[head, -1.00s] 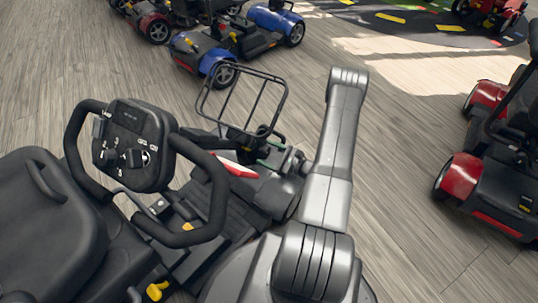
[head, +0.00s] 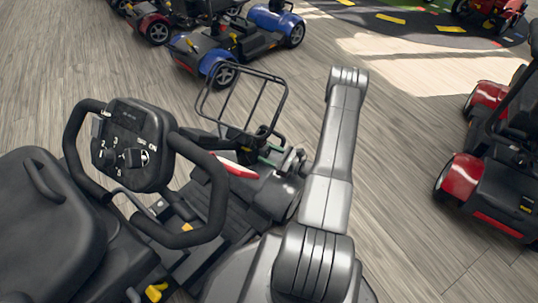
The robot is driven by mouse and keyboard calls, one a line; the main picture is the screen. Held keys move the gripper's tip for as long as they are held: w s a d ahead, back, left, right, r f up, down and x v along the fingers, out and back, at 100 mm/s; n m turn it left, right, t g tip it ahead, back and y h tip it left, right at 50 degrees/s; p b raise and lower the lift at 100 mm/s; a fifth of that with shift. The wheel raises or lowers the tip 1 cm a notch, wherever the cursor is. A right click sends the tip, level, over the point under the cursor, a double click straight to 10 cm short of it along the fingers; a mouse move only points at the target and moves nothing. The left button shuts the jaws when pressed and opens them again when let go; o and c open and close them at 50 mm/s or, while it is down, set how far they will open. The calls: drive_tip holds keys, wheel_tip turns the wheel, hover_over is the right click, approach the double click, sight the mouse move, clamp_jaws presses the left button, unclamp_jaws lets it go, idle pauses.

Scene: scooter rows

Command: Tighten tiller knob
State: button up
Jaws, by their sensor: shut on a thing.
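The scooter's tiller head (head: 138,145) is a dark console with a dial and black loop handlebars (head: 195,160). It leans over the floorboard at left. My grey arm rises from the bottom of the head view and bends away at its top. My gripper (head: 268,151), small and partly hidden, shows as grey and green-edged parts low by the tiller's front side, below the wire basket. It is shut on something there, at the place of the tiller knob. The knob itself is too small and covered to make out.
The black wire basket (head: 240,100) stands close above my gripper. The scooter's seat (head: 45,225) fills the lower left. A blue scooter (head: 200,58) stands behind, and a red scooter (head: 465,180) at right. Wooden floor (head: 400,150) is clear between them.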

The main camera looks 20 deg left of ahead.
drive_tip(key=m+b, duration=0.1)
drive_tip(key=m, duration=0.4)
drive_tip(key=shift+f, duration=0.1)
drive_tip(key=m+b, duration=0.1)
drive_tip(key=m, duration=0.4)
drive_tip(key=shift+w+m, duration=0.1)
drive_tip(key=shift+m, duration=0.3)
drive_tip(key=m, duration=1)
drive_tip(key=shift+f, duration=0.1)
drive_tip(key=shift+m, duration=0.3)
drive_tip(key=o, duration=1)
drive_tip(key=shift+w+d, duration=0.1)
drive_tip(key=shift+p, duration=0.3)
drive_tip(key=d+p, duration=0.1)
drive_tip(key=d, duration=0.3)
drive_tip(key=s+d+p, duration=0.1)
drive_tip(key=d, duration=0.4)
drive_tip(key=s+d+p, duration=0.1)
drive_tip(key=d, duration=0.3)
drive_tip(key=shift+s+d, duration=0.2)
drive_tip(key=shift+d, duration=0.1)
